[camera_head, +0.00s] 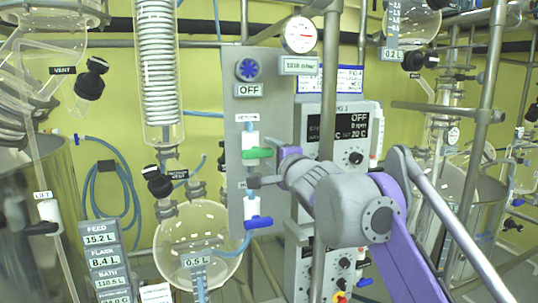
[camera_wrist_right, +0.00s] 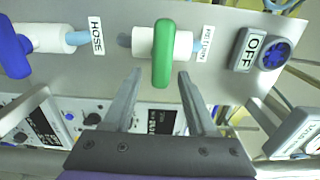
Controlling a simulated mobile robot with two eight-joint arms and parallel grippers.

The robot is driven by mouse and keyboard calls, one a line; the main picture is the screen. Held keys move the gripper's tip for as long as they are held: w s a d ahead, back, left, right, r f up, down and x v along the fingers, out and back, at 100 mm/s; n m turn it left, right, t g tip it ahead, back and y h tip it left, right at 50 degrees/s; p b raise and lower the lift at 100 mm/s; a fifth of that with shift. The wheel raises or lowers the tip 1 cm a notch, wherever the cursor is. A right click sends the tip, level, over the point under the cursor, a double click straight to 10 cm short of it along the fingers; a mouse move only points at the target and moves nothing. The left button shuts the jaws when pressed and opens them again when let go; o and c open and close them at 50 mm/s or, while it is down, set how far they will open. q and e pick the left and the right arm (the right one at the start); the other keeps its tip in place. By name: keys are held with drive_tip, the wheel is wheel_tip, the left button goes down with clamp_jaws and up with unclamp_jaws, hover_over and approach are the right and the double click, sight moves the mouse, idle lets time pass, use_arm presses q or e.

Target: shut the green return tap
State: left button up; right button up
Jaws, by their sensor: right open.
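The green return tap (camera_head: 257,153) sits on a white valve body on the grey panel, under a RETURN label. Its handle lies crosswise to the vertical tube. In the right wrist view the green handle (camera_wrist_right: 164,53) stands upright in the picture, across the horizontal white body. Contact cannot be told. My left gripper is not in view.
A blue-handled tap (camera_head: 259,222) is lower on the same panel; it also shows in the wrist view (camera_wrist_right: 14,46). A blue knob (camera_head: 248,69) marked OFF is above. A glass flask (camera_head: 203,245) stands to the left. A metal post (camera_head: 327,120) rises right of the panel.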

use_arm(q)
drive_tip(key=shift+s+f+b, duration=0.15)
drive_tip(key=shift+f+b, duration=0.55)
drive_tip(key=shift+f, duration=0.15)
use_arm(e)
drive_tip(key=v, duration=0.9)
drive_tip(key=shift+s, duration=0.25)
drive_tip(key=shift+d, duration=0.1)
